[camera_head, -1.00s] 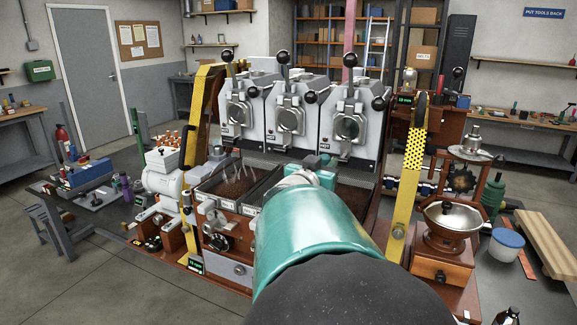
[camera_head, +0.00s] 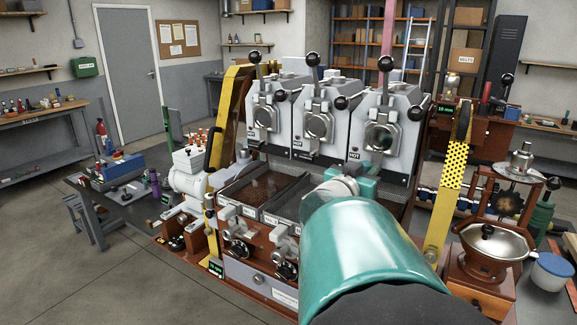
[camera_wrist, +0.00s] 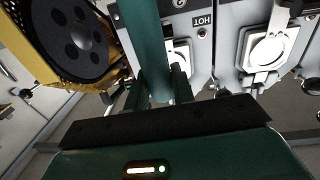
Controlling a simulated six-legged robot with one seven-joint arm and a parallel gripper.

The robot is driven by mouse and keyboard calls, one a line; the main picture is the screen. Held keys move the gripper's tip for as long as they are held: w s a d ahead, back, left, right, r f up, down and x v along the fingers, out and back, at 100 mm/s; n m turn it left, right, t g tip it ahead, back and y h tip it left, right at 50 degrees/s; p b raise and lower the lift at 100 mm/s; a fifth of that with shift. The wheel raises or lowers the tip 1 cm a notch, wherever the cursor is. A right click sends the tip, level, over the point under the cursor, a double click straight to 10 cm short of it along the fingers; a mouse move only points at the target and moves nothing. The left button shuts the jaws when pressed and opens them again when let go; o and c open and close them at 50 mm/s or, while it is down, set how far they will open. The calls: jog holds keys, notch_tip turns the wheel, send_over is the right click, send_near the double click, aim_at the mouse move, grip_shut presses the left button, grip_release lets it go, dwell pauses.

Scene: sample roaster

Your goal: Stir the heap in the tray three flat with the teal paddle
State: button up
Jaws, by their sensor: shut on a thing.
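The teal paddle's shaft (camera_wrist: 143,40) stands between my gripper's fingers (camera_wrist: 158,95) in the wrist view, and the gripper is shut on it. The paddle's far end is out of that view. In the head view my teal arm reaches toward the right-hand roaster and hides the fingertips and the paddle. Tray three (camera_head: 397,192), below the right-hand roaster, is mostly hidden behind my arm. Its heap cannot be made out, and I cannot tell whether the paddle touches it.
Three grey roasters (camera_head: 318,115) with black-knobbed levers stand behind the trays. The left tray (camera_head: 240,180) holds dark grains. Yellow uprights (camera_head: 452,190) flank the machine. A metal bowl (camera_head: 495,240) on a wooden grinder stands at right. Open floor lies at front left.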

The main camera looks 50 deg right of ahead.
jog(key=shift+w+a+f, duration=0.1)
jog(key=shift+a, duration=0.15)
jog(key=shift+d+f, duration=0.15)
jog(key=shift+f, duration=4.1)
jog(key=s, duration=0.3)
jog(key=shift+s+d, duration=0.1)
jog(key=shift+d, duration=0.05)
